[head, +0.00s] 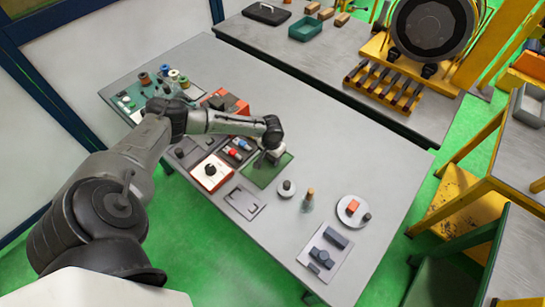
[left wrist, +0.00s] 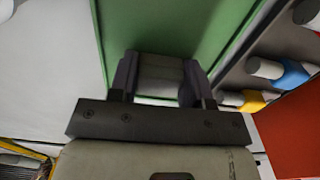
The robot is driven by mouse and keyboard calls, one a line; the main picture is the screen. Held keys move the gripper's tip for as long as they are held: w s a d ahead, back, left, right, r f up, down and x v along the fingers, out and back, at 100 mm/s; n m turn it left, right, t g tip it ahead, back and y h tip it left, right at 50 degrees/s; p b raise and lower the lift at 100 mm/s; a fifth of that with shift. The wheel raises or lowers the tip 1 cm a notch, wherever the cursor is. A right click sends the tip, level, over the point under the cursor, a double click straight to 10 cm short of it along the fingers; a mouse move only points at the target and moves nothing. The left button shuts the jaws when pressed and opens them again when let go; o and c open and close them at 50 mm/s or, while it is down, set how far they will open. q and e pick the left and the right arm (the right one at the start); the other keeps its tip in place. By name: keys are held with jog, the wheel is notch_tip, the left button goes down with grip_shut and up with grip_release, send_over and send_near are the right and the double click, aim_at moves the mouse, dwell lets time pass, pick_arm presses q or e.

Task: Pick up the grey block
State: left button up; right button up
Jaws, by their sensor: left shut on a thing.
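In the left wrist view, a grey block (left wrist: 160,72) sits between the two dark fingers of my left gripper (left wrist: 155,82). The fingers are shut on its sides, and the green mat (left wrist: 215,25) lies behind it. In the head view, my left gripper (head: 270,157) points down over the upper left part of the green mat (head: 268,176). The block is mostly hidden by the gripper there. I cannot tell whether it touches the mat. My right gripper is in neither view.
Spools (head: 145,79) stand at the far left. A round white plate (head: 353,210) and a light panel (head: 325,252) lie to the right. The table's back right is clear.

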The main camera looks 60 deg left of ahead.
pick_arm(q)
jog(key=c, duration=0.4)
jog(key=shift+o, duration=0.2)
jog(key=shift+r, duration=0.15)
